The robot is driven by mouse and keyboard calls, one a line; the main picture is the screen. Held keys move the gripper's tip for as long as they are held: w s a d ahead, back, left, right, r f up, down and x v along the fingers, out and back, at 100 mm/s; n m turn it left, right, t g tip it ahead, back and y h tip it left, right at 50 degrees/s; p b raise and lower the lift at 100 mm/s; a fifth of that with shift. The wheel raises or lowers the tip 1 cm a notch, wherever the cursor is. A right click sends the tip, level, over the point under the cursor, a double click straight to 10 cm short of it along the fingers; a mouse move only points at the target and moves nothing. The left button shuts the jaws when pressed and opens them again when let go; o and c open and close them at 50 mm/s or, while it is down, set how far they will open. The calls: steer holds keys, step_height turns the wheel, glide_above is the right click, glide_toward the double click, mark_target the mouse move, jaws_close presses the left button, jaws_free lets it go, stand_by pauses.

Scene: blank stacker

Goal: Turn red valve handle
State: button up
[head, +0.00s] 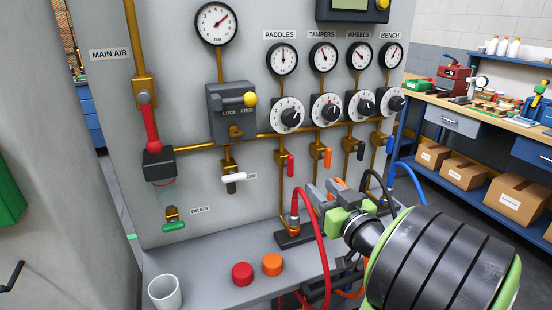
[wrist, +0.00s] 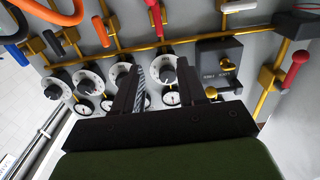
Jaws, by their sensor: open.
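The red valve handle under the MAIN AIR label (head: 150,126) hangs down from the brass pipe at the panel's left. It shows at the far right of the wrist view (wrist: 295,66). A smaller red handle (head: 290,164) hangs below the PADDLES dial; a small red handle also shows at the top of the wrist view (wrist: 157,18). My gripper (head: 322,197) is open in front of the panel's lower right, well right of the MAIN AIR handle. In the wrist view its two fingers (wrist: 168,75) stand apart with nothing held between them.
A red hose (head: 322,240) curves just left of my gripper, and a blue hose (head: 408,175) rises behind it. A grey lockout box (head: 231,111) and white lever (head: 234,178) jut from the panel. The ledge holds a white cup (head: 165,292), red cap (head: 242,273) and orange cap (head: 272,264).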

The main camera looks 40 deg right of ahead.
mark_target(292, 159)
steer(key=p+x, duration=0.4)
steer(key=x, duration=1)
steer(key=shift+w+p, duration=0.4)
jaws_close()
